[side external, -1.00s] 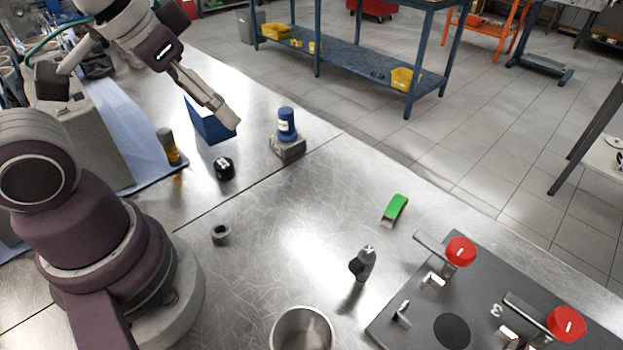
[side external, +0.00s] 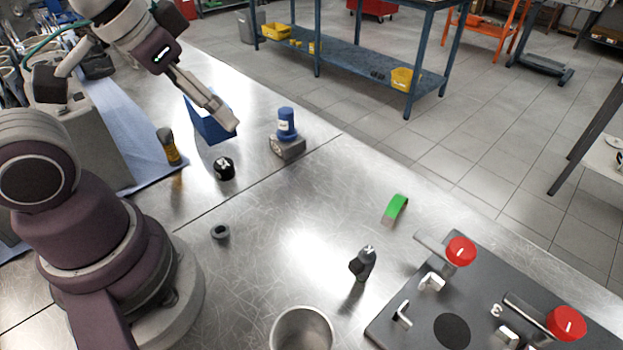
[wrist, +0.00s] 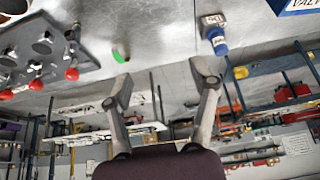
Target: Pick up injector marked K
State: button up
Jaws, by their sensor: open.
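No letter K is readable in either view. A dark grey pointed part with a light tip (side external: 363,263) stands on the bench in the side view and may be an injector; I see no mark on it. A black round piece (side external: 224,168) carries a white mark I cannot read for sure. My gripper (side external: 224,117) is above the far part of the bench, in front of a blue box (side external: 207,126). In the wrist view my gripper (wrist: 163,88) is open, its two fingers wide apart with nothing between them.
A blue-capped part on a grey block (side external: 288,147) is right of my gripper.

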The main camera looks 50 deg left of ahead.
jog(key=shift+o, duration=0.3)
jog(key=shift+o, duration=0.6)
jog(key=m+g, duration=0.6)
jog(key=m, duration=1.4)
send_over(365, 252)
jog(key=f, duration=0.8)
jog(key=shift+d+f, duration=0.1)
jog(key=shift+d, duration=0.25)
jog(key=f, duration=0.9)
jog(key=shift+a+f, duration=0.35)
jog(key=shift+f, duration=0.05)
jog(key=shift+c, duration=0.3)
